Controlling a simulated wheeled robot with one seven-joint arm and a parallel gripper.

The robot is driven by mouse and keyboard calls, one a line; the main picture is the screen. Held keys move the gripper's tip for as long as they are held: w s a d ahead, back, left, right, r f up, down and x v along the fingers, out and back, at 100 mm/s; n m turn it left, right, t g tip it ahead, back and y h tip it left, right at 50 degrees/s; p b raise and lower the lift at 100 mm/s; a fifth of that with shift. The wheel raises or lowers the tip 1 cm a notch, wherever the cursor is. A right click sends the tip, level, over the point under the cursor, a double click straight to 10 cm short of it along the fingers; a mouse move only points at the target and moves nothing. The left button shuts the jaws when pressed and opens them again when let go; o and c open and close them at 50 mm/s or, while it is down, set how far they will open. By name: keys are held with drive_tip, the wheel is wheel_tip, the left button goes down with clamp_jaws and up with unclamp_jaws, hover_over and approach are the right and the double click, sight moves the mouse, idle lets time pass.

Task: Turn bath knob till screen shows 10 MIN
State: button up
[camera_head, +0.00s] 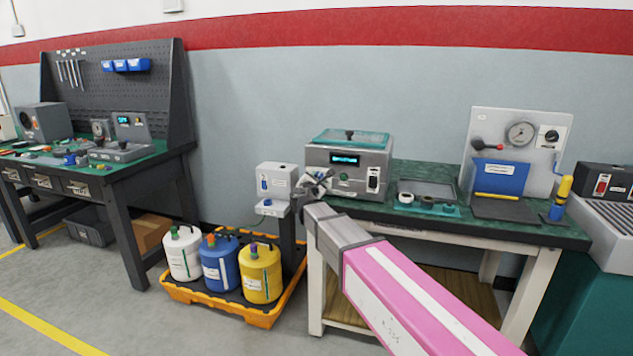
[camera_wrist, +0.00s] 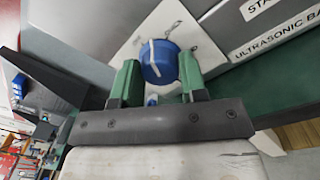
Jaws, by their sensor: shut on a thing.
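The ultrasonic bath (camera_head: 320,157) is a grey box with a teal lid on the left end of the right-hand bench. Its screen (camera_head: 345,159) is lit with cyan characters too small to read. In the wrist view, the blue bath knob (camera_wrist: 159,63) has a white pointer line and sits on a white plate with small marks. My gripper (camera_wrist: 158,62) is shut on the knob, one green finger on each side. In the head view, my gripper (camera_head: 316,184) is at the bath's lower left front, and I cannot make out the knob there.
A grey dispenser (camera_head: 277,180) stands close left of my gripper. Several jugs stand below it in an orange tray (camera_head: 214,311). A dark flat plate (camera_head: 428,189) and a gauge panel (camera_head: 506,130) are right of the bath. The green bench top (camera_head: 425,171) has little free room.

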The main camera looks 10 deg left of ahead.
drive_tip(key=m, duration=0.7)
drive_tip(key=shift+f+m, duration=0.1)
drive_tip(key=shift+m, duration=0.2)
drive_tip(key=m, duration=0.3)
drive_tip(key=shift+m+h, duration=0.3)
drive_tip(key=shift+m, duration=0.1)
drive_tip(key=m, duration=0.4)
drive_tip(key=shift+m, duration=0.4)
drive_tip(key=m, duration=0.3)
drive_tip(key=shift+f+m+h, duration=0.1)
drive_tip(key=shift+m+h, duration=0.3)
drive_tip(key=m, duration=0.4)
drive_tip(key=shift+a+m, duration=0.1)
drive_tip(key=shift+m, duration=0.2)
drive_tip(key=m, duration=0.3)
drive_tip(key=shift+m, duration=2.2)
